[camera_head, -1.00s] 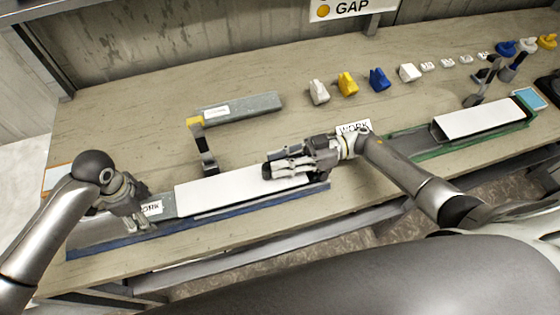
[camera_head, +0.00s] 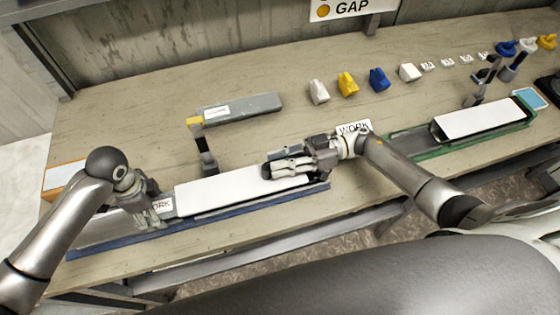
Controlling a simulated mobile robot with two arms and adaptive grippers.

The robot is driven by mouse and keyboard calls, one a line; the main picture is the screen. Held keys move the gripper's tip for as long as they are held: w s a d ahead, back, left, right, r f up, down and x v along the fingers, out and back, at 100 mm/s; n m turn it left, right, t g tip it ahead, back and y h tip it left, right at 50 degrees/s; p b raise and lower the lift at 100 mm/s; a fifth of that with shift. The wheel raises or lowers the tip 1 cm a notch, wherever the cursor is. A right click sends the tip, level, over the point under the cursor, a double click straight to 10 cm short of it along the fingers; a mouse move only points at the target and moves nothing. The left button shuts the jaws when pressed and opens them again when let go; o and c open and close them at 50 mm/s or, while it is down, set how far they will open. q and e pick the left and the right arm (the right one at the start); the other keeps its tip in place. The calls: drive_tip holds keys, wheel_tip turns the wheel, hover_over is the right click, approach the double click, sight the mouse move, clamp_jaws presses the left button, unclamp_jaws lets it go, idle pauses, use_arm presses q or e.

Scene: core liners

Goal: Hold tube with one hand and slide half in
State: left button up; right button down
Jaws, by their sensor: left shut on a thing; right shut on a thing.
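A white tube (camera_head: 215,194) lies in a blue-edged tray (camera_head: 205,225) on the bench. My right gripper (camera_head: 272,171) is shut on the tube near its right end. A grey core half (camera_head: 100,228) with a white WORK label (camera_head: 162,204) lies in line at the tube's left end. My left gripper (camera_head: 150,217) is shut on the half, just left of the tube's opening. The label's right edge is close to the tube's end. How much of the half is inside the tube is hidden.
Another white tube (camera_head: 478,121) lies in a green tray (camera_head: 425,145) at right. Coloured blocks (camera_head: 348,83) line the back.

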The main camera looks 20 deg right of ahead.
sight(167, 204)
use_arm(q)
drive_tip(key=shift+s+d+f, duration=0.1)
drive_tip(key=shift+d, duration=0.95)
drive_tip(key=shift+s+d+f, duration=0.1)
drive_tip(key=shift+d, duration=0.95)
drive_tip(key=o, duration=1)
drive_tip(key=shift+w, duration=0.25)
drive_tip(key=shift+a+r, duration=0.1)
drive_tip(key=shift+o, duration=0.9)
drive_tip(key=shift+a, duration=0.1)
